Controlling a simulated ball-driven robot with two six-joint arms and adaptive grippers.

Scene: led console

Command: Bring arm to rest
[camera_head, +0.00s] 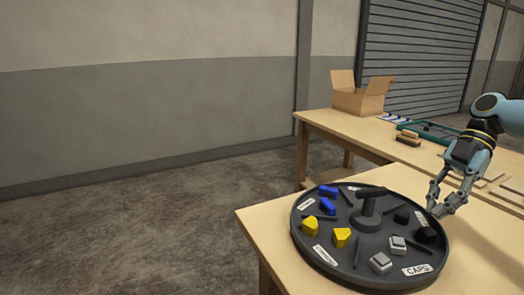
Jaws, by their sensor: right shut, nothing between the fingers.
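My right gripper (436,213) comes in from the right edge with its light blue arm. It points down and is shut, with nothing seen between its fingers. Its fingertips are at the right rim of a round dark tray (299,240) in this view; I cannot tell whether they touch it. My left gripper is not in view.
The tray holds blue pieces (328,205), yellow pieces (310,227), grey caps (380,263) and black pieces (426,235). A second table (330,124) behind carries an open cardboard box (360,101) and a brush (408,139). The floor at left is clear.

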